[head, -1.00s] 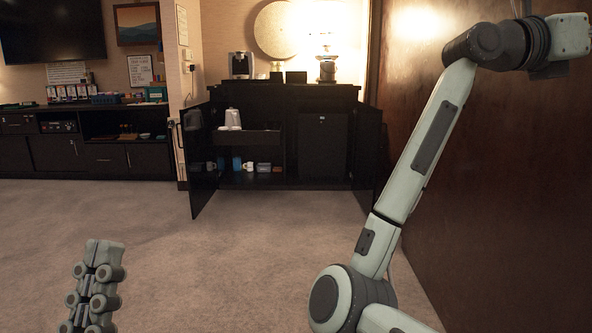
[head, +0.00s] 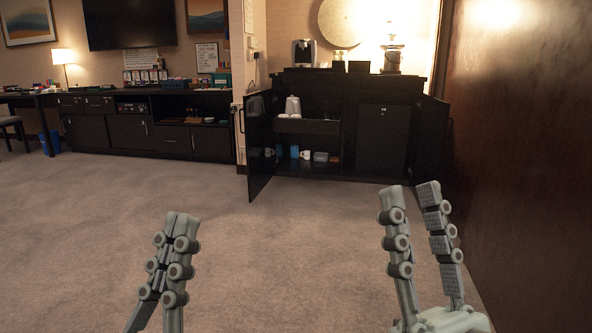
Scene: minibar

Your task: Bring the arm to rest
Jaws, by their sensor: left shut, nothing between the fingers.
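My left gripper (head: 181,220) stands upright at the lower left in the head view, above the carpet. Its fingers are together with nothing between them. My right gripper (head: 409,190) points up at the lower right. Its two fingers are apart and the gap between them is empty. Both grippers are clear of the furniture. Most of both arms is out of view.
A black minibar cabinet (head: 349,87) stands ahead with its doors open, holding cups and a kettle (head: 293,106). A long dark sideboard (head: 130,132) runs along the left wall. A brown wooden wall (head: 530,160) is close on the right. The carpet (head: 290,245) between is free.

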